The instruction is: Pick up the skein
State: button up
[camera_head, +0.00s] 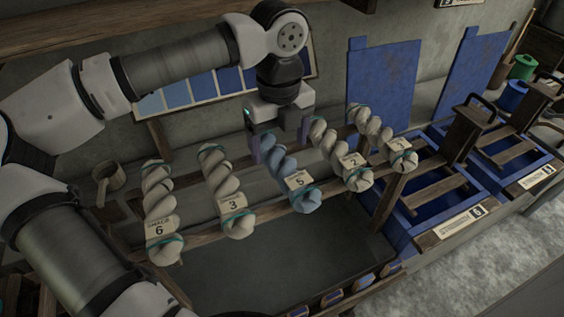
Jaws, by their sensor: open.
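Several twisted skeins lie across two wooden rails. A pale blue skein tagged 5 (290,178) is in the middle. I cannot tell whether the fingers touch the skein.
Below the rails (205,237) is a dark basin (280,265). Blue vats (405,229) with wooden frames stand at the right. A wooden dipper (107,177) hangs at left.

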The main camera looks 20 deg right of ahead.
aim_at(282, 159)
jog(key=shift+s+f+p, duration=0.15)
jog(key=shift+f+p, duration=0.2)
jog(key=shift+s+d+f+p, duration=0.15)
jog(key=shift+f+p, duration=0.55)
jog(key=shift+f, duration=1.5)
jog(key=shift+c, duration=0.2)
jog(key=c, duration=1.1)
jog(key=shift+r, duration=0.1)
